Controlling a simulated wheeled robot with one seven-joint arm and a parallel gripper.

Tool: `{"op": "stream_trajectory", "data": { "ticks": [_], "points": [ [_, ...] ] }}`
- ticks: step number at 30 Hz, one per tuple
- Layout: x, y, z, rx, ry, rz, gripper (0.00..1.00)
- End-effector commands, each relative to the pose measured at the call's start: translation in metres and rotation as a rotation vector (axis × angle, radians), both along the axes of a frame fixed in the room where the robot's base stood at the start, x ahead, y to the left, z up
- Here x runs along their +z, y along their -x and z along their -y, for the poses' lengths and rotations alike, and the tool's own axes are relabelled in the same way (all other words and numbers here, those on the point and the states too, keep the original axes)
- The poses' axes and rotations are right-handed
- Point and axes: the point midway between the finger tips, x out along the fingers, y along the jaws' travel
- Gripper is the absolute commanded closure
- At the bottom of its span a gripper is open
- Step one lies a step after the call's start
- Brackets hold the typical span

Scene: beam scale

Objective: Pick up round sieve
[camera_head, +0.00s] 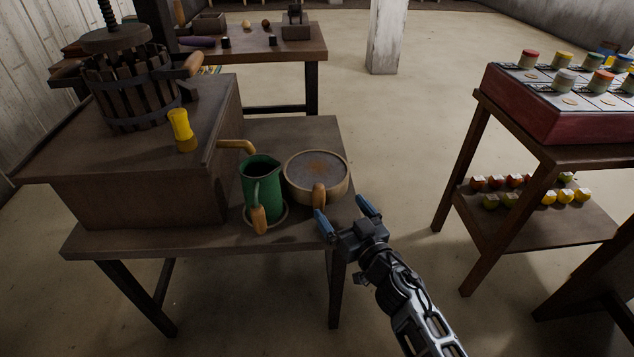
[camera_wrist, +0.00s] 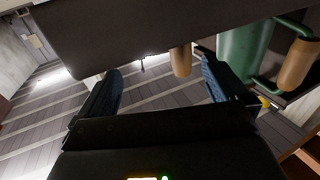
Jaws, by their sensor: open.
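The round sieve (camera_head: 305,182) has a pale wooden rim, a dark mesh with a brownish patch and a stubby orange-brown handle (camera_head: 319,196) facing the near side. It rests on the low table beside the green jug. My gripper (camera_head: 343,212) is open and empty, just right of the handle at the table's near right corner. In the wrist view a wooden handle (camera_wrist: 180,62), which looks like the sieve's, lies between and beyond the open fingers (camera_wrist: 161,72), nearer the right one. A broad dark surface fills the top there; I cannot tell what it is.
The green jug (camera_head: 262,185) with its wooden handle stands on a saucer left of the sieve; it also shows in the wrist view (camera_wrist: 238,55). The floor to the right is clear up to another table (camera_head: 560,155).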

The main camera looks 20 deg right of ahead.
Motion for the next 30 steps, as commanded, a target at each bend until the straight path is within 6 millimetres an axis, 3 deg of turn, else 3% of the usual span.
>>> {"op": "stream_trajectory", "data": {
  "ticks": [12, 21, 30],
  "points": [
    [-0.006, -0.05, -0.001, 0.0, 0.001, 0.0, 0.0],
    [-0.006, -0.054, -0.001, 0.0, 0.0, -0.001, 0.0],
    [-0.006, -0.054, -0.001, 0.0, 0.0, -0.001, 0.28]
  ]
}}
